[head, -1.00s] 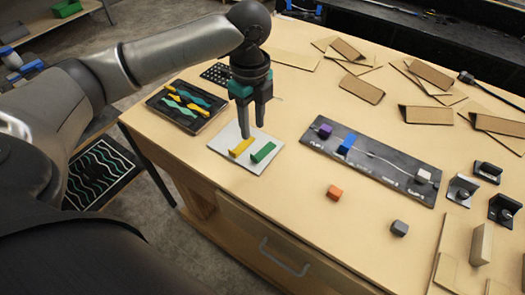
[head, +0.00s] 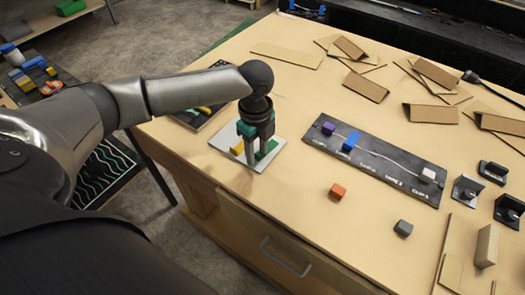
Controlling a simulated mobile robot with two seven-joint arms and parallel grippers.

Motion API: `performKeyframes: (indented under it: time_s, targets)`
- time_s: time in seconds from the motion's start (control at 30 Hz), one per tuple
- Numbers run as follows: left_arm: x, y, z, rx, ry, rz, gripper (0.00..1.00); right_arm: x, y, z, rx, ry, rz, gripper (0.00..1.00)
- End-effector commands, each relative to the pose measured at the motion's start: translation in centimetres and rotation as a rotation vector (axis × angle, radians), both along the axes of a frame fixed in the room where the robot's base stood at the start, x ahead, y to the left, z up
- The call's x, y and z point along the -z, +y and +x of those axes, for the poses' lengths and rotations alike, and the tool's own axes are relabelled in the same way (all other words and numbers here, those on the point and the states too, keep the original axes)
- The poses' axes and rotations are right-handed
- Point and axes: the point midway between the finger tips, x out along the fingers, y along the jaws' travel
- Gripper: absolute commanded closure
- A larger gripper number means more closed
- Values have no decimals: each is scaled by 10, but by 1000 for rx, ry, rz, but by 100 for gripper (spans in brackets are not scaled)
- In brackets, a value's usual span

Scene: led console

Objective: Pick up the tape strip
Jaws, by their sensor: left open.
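A white square plate (head: 222,158) lies near the table's left front corner. A yellow strip (head: 237,148) and a green strip (head: 271,146) are on it; I cannot tell by looks alone which one is the tape strip. My left gripper (head: 256,159) points down over the plate, its fingers open and low around the green strip, hiding part of it. Whether the fingers touch the strip is not clear. The yellow strip is just left of the fingers. My right gripper is out of view.
A dark tray (head: 190,118) with coloured strips lies behind my left arm. A dark console board (head: 375,165) with purple, blue and white blocks is to the right. An orange cube (head: 337,191) and a grey cube (head: 403,228) lie in front. Cardboard pieces lie behind.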

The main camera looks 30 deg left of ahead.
Motion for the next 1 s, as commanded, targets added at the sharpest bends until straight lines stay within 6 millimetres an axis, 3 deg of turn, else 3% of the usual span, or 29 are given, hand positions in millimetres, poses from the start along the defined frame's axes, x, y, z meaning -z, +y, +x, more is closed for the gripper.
performKeyframes:
  time_s: [0.07,0.47,1.0]
  targets:
    - [0,0,0,0,0,0,57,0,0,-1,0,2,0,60]
    - [-1,0,0,0,-1,-1,100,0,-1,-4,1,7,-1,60]
    - [-1,0,0,0,-1,-1,100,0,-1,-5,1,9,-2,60]
